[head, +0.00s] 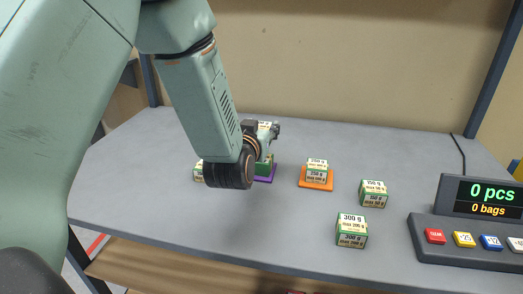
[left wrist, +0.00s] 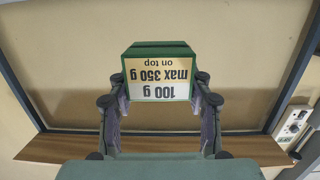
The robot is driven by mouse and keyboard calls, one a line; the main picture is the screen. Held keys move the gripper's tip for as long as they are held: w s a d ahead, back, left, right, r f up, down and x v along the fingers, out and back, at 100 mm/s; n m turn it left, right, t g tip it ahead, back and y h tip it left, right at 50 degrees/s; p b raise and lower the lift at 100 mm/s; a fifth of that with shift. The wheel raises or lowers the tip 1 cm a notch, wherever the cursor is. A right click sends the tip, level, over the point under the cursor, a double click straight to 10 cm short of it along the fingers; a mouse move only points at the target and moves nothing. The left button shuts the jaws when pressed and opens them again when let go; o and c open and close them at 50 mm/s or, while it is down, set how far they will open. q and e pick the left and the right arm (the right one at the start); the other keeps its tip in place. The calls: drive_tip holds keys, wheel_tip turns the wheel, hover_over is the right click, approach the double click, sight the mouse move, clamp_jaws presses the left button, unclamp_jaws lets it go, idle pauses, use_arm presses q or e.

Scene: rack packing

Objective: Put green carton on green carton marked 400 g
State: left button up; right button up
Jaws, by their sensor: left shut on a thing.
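My left gripper (head: 268,129) is shut on a green carton. In the head view the gripper is over the purple mat (head: 266,179), where a green carton (head: 267,163) shows partly behind my arm. I cannot read its label, and no 400 g marking is readable in either view. I cannot tell whether the held carton touches the one below. My right gripper is not in view.
A carton marked 250 g (head: 317,174) is on an orange mat (head: 316,185). Cartons marked 150 g (head: 373,194) and 300 g (head: 352,232) stand farther right. Another carton (head: 198,171) is partly hidden by my arm. A button console (head: 470,240) stands at the right edge.

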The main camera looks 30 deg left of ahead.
use_arm(q)
drive_tip(key=shift+w+a+f, duration=0.1)
drive_tip(key=shift+w+f, duration=0.15)
drive_tip(key=shift+f, duration=0.75)
drive_tip(key=shift+s+f+b, duration=0.2)
drive_tip(key=shift+b, duration=0.1)
wheel_tip(320, 180, down, 3)
drive_tip(key=shift+s+r+b, duration=0.1)
drive_tip(key=shift+r+b, duration=0.05)
drive_tip(key=shift+b, duration=0.35)
drive_tip(key=shift+w, duration=0.25)
drive_tip(key=o, duration=0.8)
drive_tip(key=shift+s, duration=0.15)
drive_tip(key=o, duration=0.3)
drive_tip(key=shift+s+d+r, duration=0.1)
drive_tip(key=shift+s+d, duration=0.05)
drive_tip(key=shift+d, duration=0.05)
drive_tip(key=shift+o, duration=0.4)
drive_tip(key=shift+w+a+f, duration=0.1)
drive_tip(key=shift+w+f, duration=0.1)
drive_tip(key=shift+w, duration=0.05)
drive_tip(key=shift+s+r, duration=0.2)
drive_tip(key=shift+s, duration=0.15)
drive_tip(key=p+v, duration=0.2)
drive_tip(key=v, duration=0.9)
drive_tip(key=shift+s, duration=0.25)
